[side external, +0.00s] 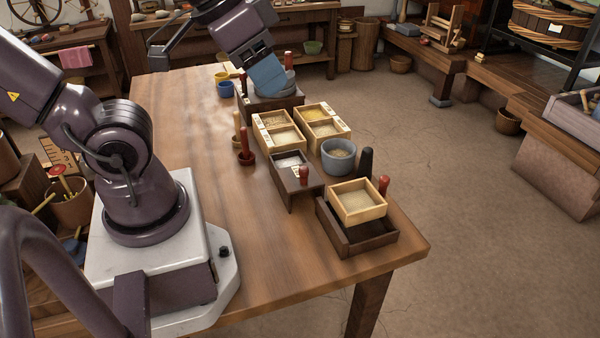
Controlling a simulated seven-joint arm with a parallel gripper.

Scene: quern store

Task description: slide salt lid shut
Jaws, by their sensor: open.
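The salt box is a dark wooden box (283,183) in the middle of the table. White salt (290,162) shows at its far end. A dark lid with a red knob (304,175) covers its nearer part, so the box stands partly open. My gripper (269,83) is at the far end of the table, well behind the salt box, with its blue end low over the grey quern stone. It is open and does not touch the lid. The gap between its fingers is hard to see from here, and I cannot tell whether it touches the stone.
Two wooden grain trays (280,134) (325,126) stand behind the salt box. A grey-blue bowl (338,156) and a dark pestle-like piece (366,163) are to its right. A sieve-like wooden tray (358,202) sits on a dark tray (350,240) in front. The table's left side is mostly clear.

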